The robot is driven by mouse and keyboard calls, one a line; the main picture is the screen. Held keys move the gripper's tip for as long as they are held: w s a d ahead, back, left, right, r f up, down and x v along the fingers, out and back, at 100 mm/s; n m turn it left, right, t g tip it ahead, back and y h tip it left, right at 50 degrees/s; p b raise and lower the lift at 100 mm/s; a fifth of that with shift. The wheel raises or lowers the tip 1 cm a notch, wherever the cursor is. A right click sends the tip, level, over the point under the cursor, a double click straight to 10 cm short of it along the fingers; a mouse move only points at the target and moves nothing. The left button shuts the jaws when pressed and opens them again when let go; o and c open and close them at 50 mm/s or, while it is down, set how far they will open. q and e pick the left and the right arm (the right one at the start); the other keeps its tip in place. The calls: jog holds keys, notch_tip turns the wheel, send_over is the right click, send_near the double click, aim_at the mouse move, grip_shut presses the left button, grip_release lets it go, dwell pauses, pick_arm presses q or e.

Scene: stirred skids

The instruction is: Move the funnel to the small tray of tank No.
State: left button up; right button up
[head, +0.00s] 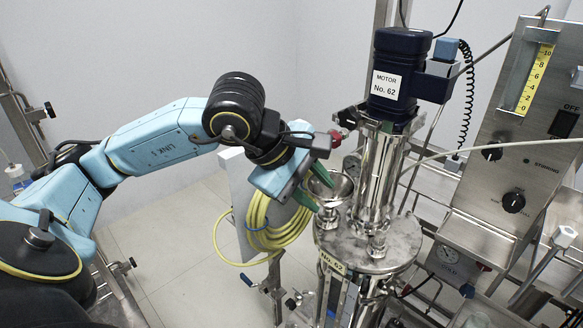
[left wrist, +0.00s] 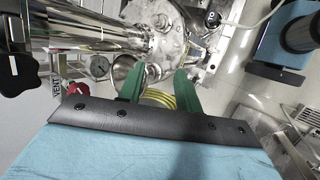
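A shiny metal funnel (head: 334,186) stands at the left side of the round lid of a steel tank (head: 378,250) labelled No. 62. My left gripper (head: 313,187) is at the funnel's left side, its green fingers close to the rim. In the left wrist view the fingers of my left gripper (left wrist: 159,82) are apart, with yellow hose showing between them. A shiny curved rim shows just beyond the fingertips; I cannot tell whether they touch it. No small tray can be made out clearly. My right gripper is not in view.
A dark blue motor (head: 400,70) labelled No. 62 stands above the tank on a steel column. Yellow hose (head: 265,235) hangs in a coil below my left gripper. A steel control panel (head: 515,150) stands at the right. Floor shows at the lower left.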

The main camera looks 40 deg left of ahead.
aim_at(314, 194)
pick_arm(q)
jog(key=a+r+y, duration=0.1)
jog(key=a+y, duration=0.2)
jog(key=a, duration=0.2)
jog(key=shift+t, duration=0.3)
jog(key=x, duration=1.3)
jog(key=shift+w+a, duration=0.2)
jog(key=shift+w, duration=0.2)
grip_shut()
jog(key=shift+r, duration=0.15)
jog(key=shift+r+p, duration=0.35)
jog(key=shift+r, duration=0.15)
